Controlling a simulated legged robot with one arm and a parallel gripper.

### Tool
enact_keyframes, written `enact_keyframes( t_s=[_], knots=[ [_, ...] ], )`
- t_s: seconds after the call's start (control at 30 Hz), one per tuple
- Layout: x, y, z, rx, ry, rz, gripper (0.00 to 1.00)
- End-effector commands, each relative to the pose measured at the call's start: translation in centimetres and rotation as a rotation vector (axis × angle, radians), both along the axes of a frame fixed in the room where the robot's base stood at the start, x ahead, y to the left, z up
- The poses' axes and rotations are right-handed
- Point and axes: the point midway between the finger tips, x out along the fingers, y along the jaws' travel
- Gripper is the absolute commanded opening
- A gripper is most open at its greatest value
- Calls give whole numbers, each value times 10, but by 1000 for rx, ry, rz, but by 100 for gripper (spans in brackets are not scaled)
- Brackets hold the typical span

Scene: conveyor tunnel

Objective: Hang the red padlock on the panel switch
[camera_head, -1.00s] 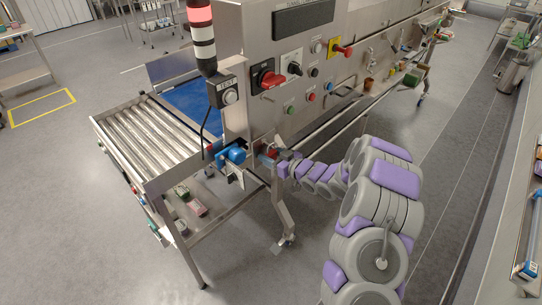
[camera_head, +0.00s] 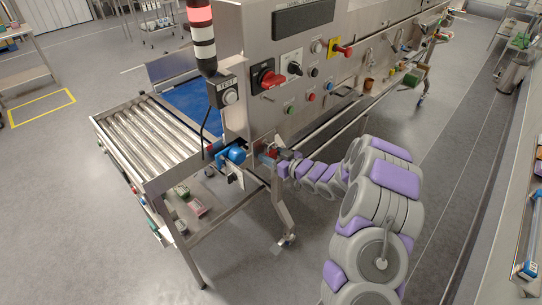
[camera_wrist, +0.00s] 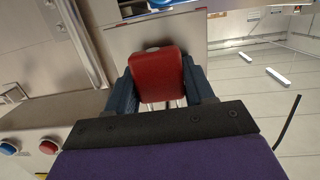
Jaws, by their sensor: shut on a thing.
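My gripper (camera_wrist: 157,88) is shut on the red padlock (camera_wrist: 158,72) in the wrist view, with a dark finger on either side of its body. Part of the padlock's shackle is hidden. In the head view my gripper (camera_head: 268,154) is low by the front of the steel panel, beside a blue motor, and the padlock is too small there to make out well. The panel switch, a red rotary handle on a black plate (camera_head: 267,77), is on the panel above my gripper, apart from it.
The panel also carries a black-and-white selector (camera_head: 294,64), a yellow-backed red handle (camera_head: 340,49) and push buttons (camera_head: 311,97). A blue motor (camera_head: 233,154) and roller conveyor (camera_head: 140,138) are left of my gripper. A steel rail runs along the panel's lower front.

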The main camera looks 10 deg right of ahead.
Motion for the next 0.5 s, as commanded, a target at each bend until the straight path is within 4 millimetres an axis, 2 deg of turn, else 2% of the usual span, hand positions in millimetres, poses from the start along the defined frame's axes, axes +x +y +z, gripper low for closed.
enact_keyframes(
  t_s=[0.5],
  knots=[
    [-1, 0, 15, 0, 0, 0, 0]
  ],
)
